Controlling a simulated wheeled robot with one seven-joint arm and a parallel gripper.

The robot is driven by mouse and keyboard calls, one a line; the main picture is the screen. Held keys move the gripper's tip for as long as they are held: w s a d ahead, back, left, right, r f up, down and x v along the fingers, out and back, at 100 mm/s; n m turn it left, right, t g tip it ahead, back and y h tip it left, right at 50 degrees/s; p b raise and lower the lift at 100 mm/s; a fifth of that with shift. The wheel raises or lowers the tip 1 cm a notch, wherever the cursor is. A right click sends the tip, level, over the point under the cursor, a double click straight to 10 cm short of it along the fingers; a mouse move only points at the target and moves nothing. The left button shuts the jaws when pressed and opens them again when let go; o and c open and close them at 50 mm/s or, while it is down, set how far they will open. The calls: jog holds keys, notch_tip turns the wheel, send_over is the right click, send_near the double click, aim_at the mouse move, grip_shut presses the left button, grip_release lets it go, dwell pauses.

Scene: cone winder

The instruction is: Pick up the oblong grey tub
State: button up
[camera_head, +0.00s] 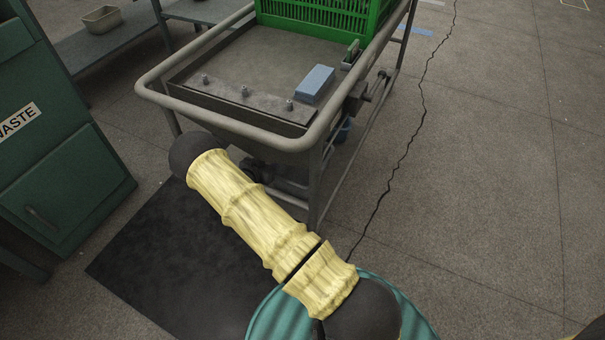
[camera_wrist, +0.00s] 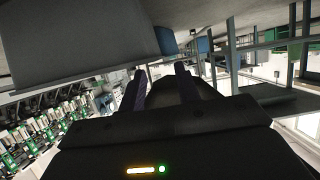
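A small grey-beige oblong tub (camera_head: 102,19) stands on a grey bench at the upper left of the head view. It is open at the top and its inside looks empty. My gripper (camera_wrist: 162,84) shows only in the wrist view, with its two dark fingers apart and nothing seen between them. The tub cannot be made out in the wrist view. In the head view my yellow-sleeved arm reaches up and left, and its gripper end is not seen, so its distance from the tub cannot be told.
A railed metal cart (camera_head: 240,58) stands ahead, holding a green crate (camera_head: 320,17) and a blue block (camera_head: 315,83). A green waste cabinet (camera_head: 60,150) stands at the left. The bench (camera_head: 130,37) is behind it. A dark mat (camera_head: 165,250) lies below; floor at right is clear.

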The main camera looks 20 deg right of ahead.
jog(key=shift+w+d+f, duration=0.15)
jog(key=shift+w+d, duration=0.15)
jog(key=shift+d, duration=0.05)
jog(key=b+x, duration=0.3)
jog(key=x, duration=0.1)
jog(key=shift+s+d+b, duration=0.3)
jog(key=shift+b, duration=0.1)
jog(key=shift+w+d, duration=0.4)
jog(key=shift+d, duration=0.05)
grip_shut()
